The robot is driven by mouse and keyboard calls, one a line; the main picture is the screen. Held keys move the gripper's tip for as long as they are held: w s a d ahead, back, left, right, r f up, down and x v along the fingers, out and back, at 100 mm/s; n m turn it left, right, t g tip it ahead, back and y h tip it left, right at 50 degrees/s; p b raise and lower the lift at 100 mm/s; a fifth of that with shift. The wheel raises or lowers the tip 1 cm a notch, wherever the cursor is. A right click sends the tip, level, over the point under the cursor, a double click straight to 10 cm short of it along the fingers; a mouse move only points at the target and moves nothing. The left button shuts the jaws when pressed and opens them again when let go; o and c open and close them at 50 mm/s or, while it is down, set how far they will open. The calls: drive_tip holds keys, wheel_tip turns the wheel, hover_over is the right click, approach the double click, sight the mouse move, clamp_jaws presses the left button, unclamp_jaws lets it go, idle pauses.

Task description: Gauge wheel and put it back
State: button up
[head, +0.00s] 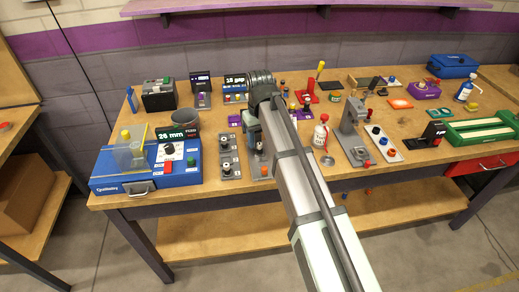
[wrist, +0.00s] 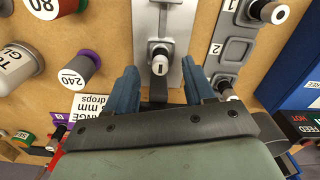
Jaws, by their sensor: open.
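My gripper (wrist: 160,78) is open, with its two blue fingers pointing down at the bench. Between and just beyond the fingertips is a small knob (wrist: 159,60) with a white face marked "I", on a grey metal plate (wrist: 168,14). Nothing is clearly gripped. In the head view my gripper (head: 253,133) is over the bench, partly hidden by my arm. Beside it stands a grey slot track (head: 228,172) with black-topped knobs; it also shows in the wrist view (wrist: 232,50). I cannot tell which round piece is the wheel.
A blue box (head: 150,180) with a dial and a "26 mm" display (head: 179,134) stands left. A purple-rimmed piece marked 240 (wrist: 78,73) lies left in the wrist view. The bench is crowded.

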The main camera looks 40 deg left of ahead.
sight(259, 143)
drive_tip(key=shift+a+f, duration=0.15)
drive_tip(key=shift+f, duration=1.7)
drive_tip(key=shift+c, duration=0.3)
clamp_jaws()
